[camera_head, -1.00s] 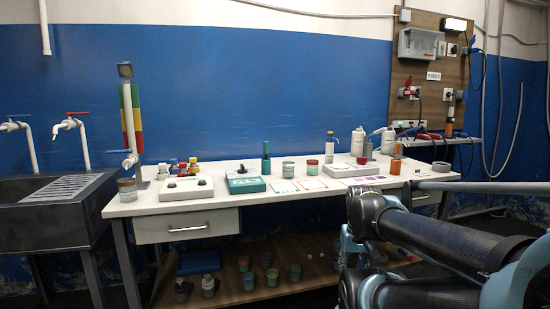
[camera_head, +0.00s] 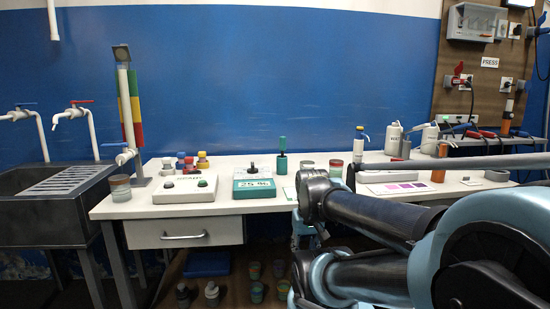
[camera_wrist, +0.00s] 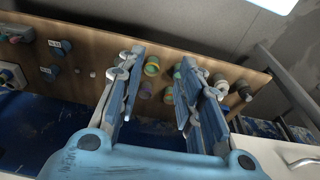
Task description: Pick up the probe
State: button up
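A slim teal upright object (camera_head: 282,156) stands on a small base on the white table, right of the teal meter (camera_head: 254,187). It may be the probe, but I cannot be sure. An orange upright object (camera_head: 442,158) also stands near the table's right part. My gripper (camera_wrist: 159,62) is open in the wrist view, its two blue-grey fingers apart with nothing held between them. It points at the brown lower shelf, away from the tabletop. In the head view my arm covers the front right of the table, and the gripper's fingers cannot be made out.
The white table (camera_head: 130,208) carries a white stirrer-like device (camera_head: 185,188), jars and bottles (camera_head: 393,138). A dark sink (camera_head: 50,208) stands at the left. Several cups (camera_wrist: 152,66) stand on the lower shelf (camera_wrist: 85,55). A drawer (camera_head: 184,233) is shut.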

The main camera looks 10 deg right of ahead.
jog(key=shift+o, duration=1.4)
jog(key=shift+r, duration=0.1)
jog(key=w+r+m+y, duration=0.2)
jog(key=w+r+m, duration=1.9)
jog(key=w+r, duration=1.05)
jog(key=w+d+r+m, duration=0.2)
jog(key=w+r+m, duration=0.5)
jog(key=w, duration=0.2)
send_over(280, 146)
jog(key=d, duration=0.1)
jog(key=f, duration=1)
jog(key=shift+w+d+f, duration=0.15)
jog(key=shift+w+d, duration=0.05)
jog(key=shift+w, duration=0.1)
jog(key=shift+x, duration=3.05)
jog(key=shift+s, duration=0.1)
